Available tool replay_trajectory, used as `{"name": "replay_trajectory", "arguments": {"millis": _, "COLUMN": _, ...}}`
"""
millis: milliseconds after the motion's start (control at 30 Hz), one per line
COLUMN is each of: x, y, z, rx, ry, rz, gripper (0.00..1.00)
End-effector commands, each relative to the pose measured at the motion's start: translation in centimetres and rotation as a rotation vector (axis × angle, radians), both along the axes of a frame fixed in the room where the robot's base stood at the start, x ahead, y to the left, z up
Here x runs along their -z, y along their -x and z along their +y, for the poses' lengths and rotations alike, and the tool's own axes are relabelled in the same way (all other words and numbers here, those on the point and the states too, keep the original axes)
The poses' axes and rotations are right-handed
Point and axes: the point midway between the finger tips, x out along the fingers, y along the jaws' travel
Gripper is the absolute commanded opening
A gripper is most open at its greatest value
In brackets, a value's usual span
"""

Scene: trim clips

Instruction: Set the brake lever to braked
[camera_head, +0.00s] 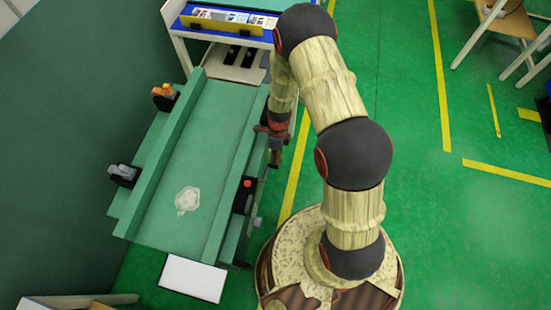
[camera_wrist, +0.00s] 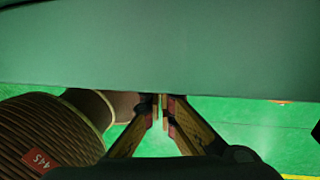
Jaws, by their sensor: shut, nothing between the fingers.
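I cannot clearly pick out the brake lever in either view. A black box with a red button (camera_head: 246,194) is on the right side of the green bench (camera_head: 200,150). A small grey knob-like part (camera_head: 258,222) sticks out below it, and I cannot tell whether it belongs to the lever. My gripper (camera_head: 275,162) points down just outside the bench's right side, above the black box in the picture. In the wrist view my gripper's fingertips (camera_wrist: 161,103) meet, with nothing held, close to a green panel (camera_wrist: 160,50) that fills the top.
A pale, flat piece (camera_head: 187,200) lies on the bench. An orange-topped part (camera_head: 164,95) and a grey part (camera_head: 123,174) are on its left side. A white panel (camera_head: 193,278) is at the near end.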

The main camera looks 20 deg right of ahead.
Motion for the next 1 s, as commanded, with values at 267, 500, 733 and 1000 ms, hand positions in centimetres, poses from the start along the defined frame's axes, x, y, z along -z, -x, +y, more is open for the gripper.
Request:
{"name": "replay_trajectory", "arguments": {"millis": 267, "x": -0.5, "y": 0.0, "z": 0.0, "rx": -0.001, "ry": 0.0, "rz": 0.0, "gripper": 0.0}}
{"name": "replay_trajectory", "arguments": {"millis": 500, "x": -1.6, "y": 0.0, "z": 0.0, "rx": -0.001, "ry": 0.0, "rz": 0.0, "gripper": 0.0}}
{"name": "replay_trajectory", "arguments": {"millis": 733, "x": -1.6, "y": 0.0, "z": 0.0, "rx": -0.001, "ry": 0.0, "rz": 0.0, "gripper": 0.0}}
{"name": "replay_trajectory", "arguments": {"millis": 1000, "x": -2.1, "y": 0.0, "z": -0.1, "rx": -0.001, "ry": 0.0, "rz": 0.0, "gripper": 0.0}}
